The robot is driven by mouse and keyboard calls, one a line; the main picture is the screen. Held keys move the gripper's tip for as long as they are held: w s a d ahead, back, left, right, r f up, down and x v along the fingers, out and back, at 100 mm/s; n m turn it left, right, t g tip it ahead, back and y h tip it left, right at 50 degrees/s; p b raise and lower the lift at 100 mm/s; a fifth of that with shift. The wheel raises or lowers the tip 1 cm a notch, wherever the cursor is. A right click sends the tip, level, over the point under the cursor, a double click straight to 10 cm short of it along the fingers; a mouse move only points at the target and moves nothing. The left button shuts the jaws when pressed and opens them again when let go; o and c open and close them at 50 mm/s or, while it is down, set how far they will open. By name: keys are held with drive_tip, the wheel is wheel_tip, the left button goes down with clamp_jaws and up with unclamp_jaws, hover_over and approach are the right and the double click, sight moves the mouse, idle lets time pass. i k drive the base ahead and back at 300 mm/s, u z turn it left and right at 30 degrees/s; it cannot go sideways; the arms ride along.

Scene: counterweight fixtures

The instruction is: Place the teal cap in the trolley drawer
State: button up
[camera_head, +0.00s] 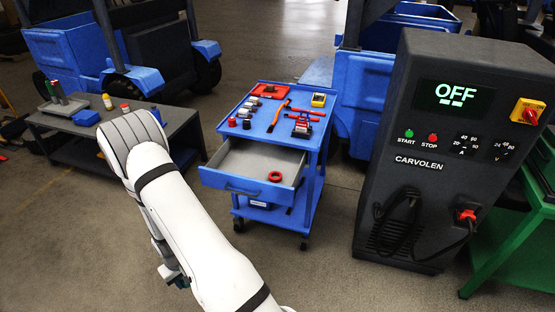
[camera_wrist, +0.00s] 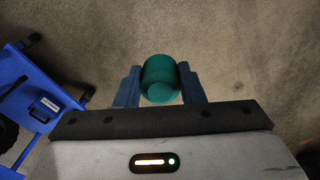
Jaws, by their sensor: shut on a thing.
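The teal cap (camera_wrist: 160,78) is held between the two fingers of my gripper (camera_wrist: 160,88) in the wrist view, over bare floor. In the head view my gripper (camera_head: 182,283) is low at the lower left, mostly hidden behind my white arm; the cap cannot be made out clearly there. The blue trolley (camera_head: 262,215) stands in the middle of the head view, to the right of my arm. Its drawer (camera_head: 238,187) is pulled open, with a red ring (camera_head: 275,176) inside. The trolley's blue side also shows at the left of the wrist view (camera_wrist: 20,95), apart from the gripper.
Tools and small parts lie on the trolley top (camera_head: 263,127). A dark charger cabinet (camera_head: 430,150) reading OFF stands to the right. A low grey bench (camera_head: 175,126) with small items is at the left, behind my arm. Floor (camera_head: 325,260) between trolley and cabinet is clear.

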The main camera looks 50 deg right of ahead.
sight(261, 165)
drive_tip(key=u, duration=1.35)
drive_tip(key=i, duration=0.1)
drive_tip(key=z, duration=2.3)
drive_tip(key=k, duration=0.35)
drive_tip(key=z, duration=0.4)
drive_tip(key=i, duration=0.35)
drive_tip(key=u, duration=0.25)
